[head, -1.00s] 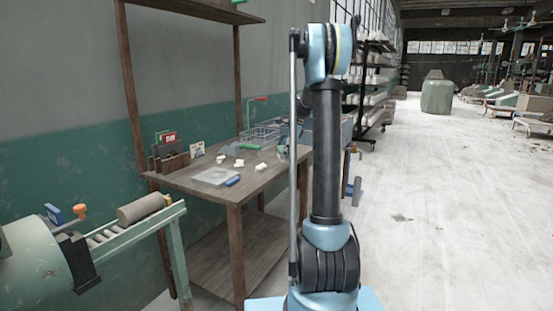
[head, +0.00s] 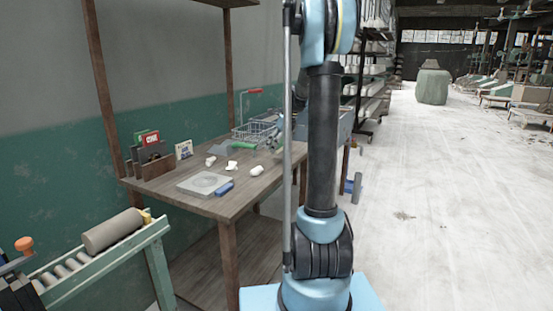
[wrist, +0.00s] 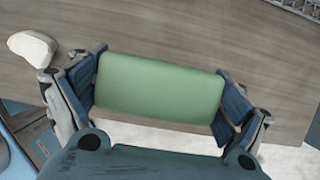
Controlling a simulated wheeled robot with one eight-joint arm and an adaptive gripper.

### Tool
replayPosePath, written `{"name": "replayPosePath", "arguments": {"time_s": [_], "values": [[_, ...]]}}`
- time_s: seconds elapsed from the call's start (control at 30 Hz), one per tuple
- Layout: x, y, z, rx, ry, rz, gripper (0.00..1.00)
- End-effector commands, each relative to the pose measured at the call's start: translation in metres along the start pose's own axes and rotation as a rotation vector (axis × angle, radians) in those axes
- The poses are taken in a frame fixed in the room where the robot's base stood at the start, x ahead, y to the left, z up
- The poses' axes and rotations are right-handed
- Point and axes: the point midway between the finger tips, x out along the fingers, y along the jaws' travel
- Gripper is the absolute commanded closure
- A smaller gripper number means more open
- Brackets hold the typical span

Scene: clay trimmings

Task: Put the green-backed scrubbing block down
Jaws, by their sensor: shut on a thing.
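The green-backed scrubbing block (wrist: 160,86) is between the fingers of my gripper (wrist: 161,95) in the wrist view. Its plain green face is toward the camera. My gripper is shut on it, with one finger pad at each short end. Behind the block is the wooden worktable (wrist: 180,28), also seen in the head view (head: 240,200). The gap between block and tabletop cannot be judged. In the head view my arm hides the gripper and the held block.
A white lump (wrist: 33,48) lies left of my gripper. On the table stand a wire basket (head: 255,131), a grey slab (head: 203,184), a blue block (head: 224,189), several white lumps (head: 257,170) and a wooden holder (head: 154,161). A roller conveyor (head: 100,262) is at front left.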

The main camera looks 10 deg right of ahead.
Motion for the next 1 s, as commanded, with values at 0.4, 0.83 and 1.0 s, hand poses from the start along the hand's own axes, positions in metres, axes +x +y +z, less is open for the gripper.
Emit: {"name": "replayPosePath", "arguments": {"time_s": [0.4,0.83,1.0], "values": [[0.036,0.000,-0.014,-0.002,0.000,0.001,0.47],[0.048,0.000,-0.019,-0.002,0.000,0.001,0.47],[0.048,0.000,-0.019,-0.002,0.000,0.001,0.00]]}}
